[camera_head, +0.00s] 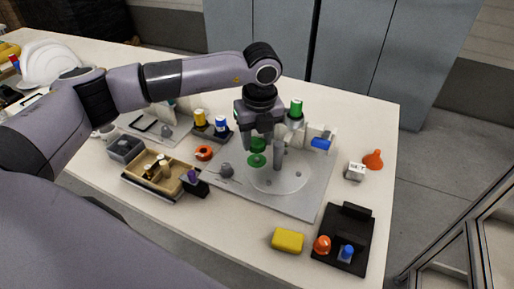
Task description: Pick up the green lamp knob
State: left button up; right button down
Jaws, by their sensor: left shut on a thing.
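My left gripper (258,138) points down over the grey plate in the middle of the table. It is shut on the green lamp knob (258,146), which shows just below the fingers. A flat green disc (257,160) lies directly beneath the knob; I cannot tell whether they touch. The fingers hide the knob's upper part. My right gripper is not in view.
The grey plate (300,201) carries an upright grey post (278,155) close right of my gripper. A green-topped cylinder (296,107) and a blue cylinder (320,143) stand behind. A yellow block (288,240) and a black tray (342,225) lie in front.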

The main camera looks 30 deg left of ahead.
pick_arm(q)
notch_tip(320, 180, up, 16)
jog(key=shift+f, duration=0.2)
